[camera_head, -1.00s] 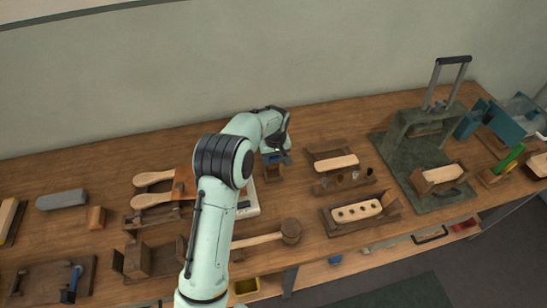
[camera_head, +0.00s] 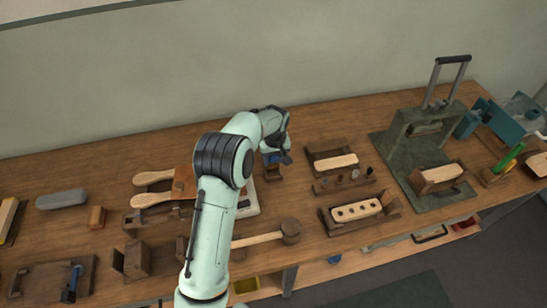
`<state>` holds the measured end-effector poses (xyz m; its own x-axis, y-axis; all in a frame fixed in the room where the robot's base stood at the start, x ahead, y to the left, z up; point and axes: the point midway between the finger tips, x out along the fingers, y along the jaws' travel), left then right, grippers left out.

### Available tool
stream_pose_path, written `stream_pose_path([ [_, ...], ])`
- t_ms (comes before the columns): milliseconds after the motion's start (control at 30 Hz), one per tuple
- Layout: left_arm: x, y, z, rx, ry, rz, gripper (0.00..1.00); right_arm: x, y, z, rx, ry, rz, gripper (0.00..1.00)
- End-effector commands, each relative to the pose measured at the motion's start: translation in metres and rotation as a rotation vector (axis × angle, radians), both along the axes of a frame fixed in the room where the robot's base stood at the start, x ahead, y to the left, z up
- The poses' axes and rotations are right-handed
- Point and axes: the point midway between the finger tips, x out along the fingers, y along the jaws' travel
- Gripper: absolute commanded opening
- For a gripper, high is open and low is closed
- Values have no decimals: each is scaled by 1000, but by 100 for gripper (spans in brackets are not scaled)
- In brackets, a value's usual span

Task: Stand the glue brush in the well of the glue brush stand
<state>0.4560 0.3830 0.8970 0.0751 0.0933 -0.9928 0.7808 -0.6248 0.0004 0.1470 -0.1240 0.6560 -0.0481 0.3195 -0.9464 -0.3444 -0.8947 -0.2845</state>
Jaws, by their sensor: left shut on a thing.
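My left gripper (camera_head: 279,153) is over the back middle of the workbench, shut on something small. What it holds is mostly hidden by the gripper and wrist; a bit of blue shows under the jaws, which fits the glue brush (camera_head: 272,159). Directly below is a small brown wooden block-like holder (camera_head: 273,173), which looks like the glue brush stand. Its well cannot be made out, and I cannot tell whether the brush is inside it or just above. My right gripper is not in view.
My left arm hides part of the bench middle. Left of it lie pale wooden paddles (camera_head: 153,178); in front lies a mallet (camera_head: 290,231). Right are wooden fixtures with a drilled brush block (camera_head: 357,211) and a dark green press (camera_head: 425,125). The wall stands behind.

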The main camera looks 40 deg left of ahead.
Motion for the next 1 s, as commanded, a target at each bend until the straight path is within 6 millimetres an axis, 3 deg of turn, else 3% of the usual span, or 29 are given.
stream_pose_path([
  [1000, 0, 0, -25, -1, 1, 0, 18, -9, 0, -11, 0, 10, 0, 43],
])
